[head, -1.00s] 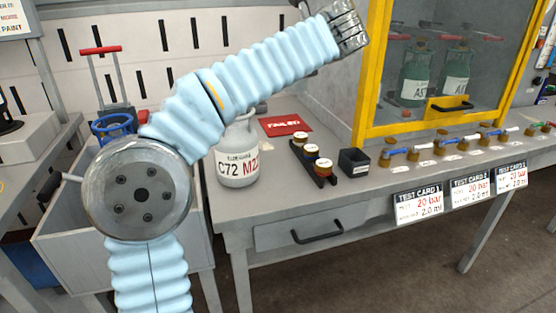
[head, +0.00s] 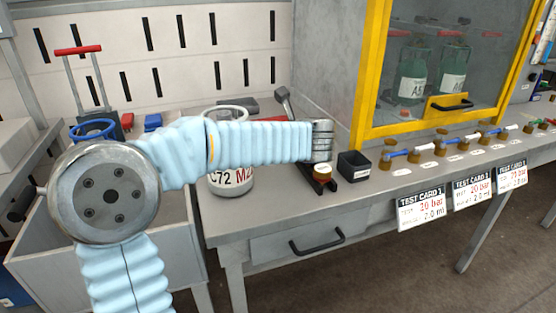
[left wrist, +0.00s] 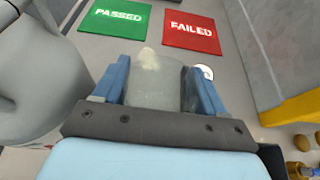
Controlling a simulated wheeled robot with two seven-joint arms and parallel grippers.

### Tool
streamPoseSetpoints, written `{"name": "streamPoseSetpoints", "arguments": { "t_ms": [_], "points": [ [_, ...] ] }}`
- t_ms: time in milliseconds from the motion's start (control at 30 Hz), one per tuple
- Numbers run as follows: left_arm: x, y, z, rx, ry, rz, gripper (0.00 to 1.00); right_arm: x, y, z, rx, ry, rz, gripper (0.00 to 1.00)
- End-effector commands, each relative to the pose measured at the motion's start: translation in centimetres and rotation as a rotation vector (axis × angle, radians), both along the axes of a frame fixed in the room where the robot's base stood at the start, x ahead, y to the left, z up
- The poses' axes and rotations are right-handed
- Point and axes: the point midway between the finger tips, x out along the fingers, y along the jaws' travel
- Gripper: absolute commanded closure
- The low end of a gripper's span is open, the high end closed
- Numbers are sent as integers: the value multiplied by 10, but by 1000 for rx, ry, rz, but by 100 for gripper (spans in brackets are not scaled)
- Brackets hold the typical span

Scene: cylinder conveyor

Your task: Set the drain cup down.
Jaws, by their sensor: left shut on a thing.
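The drain cup (left wrist: 155,88) is a cloudy, see-through cup in the left wrist view. My left gripper (left wrist: 157,66) is shut on it, one blue finger at each side. In the head view my left wrist (head: 322,140) is low over the bench, by the black rack (head: 329,186); the fingers and the cup are hidden there. In the left wrist view the green PASSED mat (left wrist: 115,19) and red FAILED mat (left wrist: 192,32) lie beyond the cup. Whether the cup touches the bench I cannot tell. My right gripper is not in view.
The white C72 bottle (head: 232,181) stands left of the rack, partly behind my arm; a large pale rounded body fills the left wrist view's left side. A black open box (head: 353,164) is right of the rack. The yellow-framed cabinet (head: 372,75) and several valves stand further right.

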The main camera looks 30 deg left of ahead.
Motion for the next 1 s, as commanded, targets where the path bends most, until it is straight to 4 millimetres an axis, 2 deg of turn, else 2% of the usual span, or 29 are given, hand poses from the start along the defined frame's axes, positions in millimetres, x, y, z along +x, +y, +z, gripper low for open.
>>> {"name": "streamPoseSetpoints", "arguments": {
  "t_ms": [333, 767, 800, 867, 1000],
  "points": [
    [0, 0, -47, 1, 1, -1, 60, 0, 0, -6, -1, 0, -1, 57],
    [0, 0, -55, 1, -1, -1, 60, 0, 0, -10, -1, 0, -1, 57],
    [0, 0, -54, 1, -1, -1, 24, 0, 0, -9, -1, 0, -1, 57],
    [0, 0, -54, 1, -1, -1, 18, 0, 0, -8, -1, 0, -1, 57],
    [0, 0, -54, 1, -1, -1, 18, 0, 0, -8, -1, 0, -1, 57]
  ]
}}
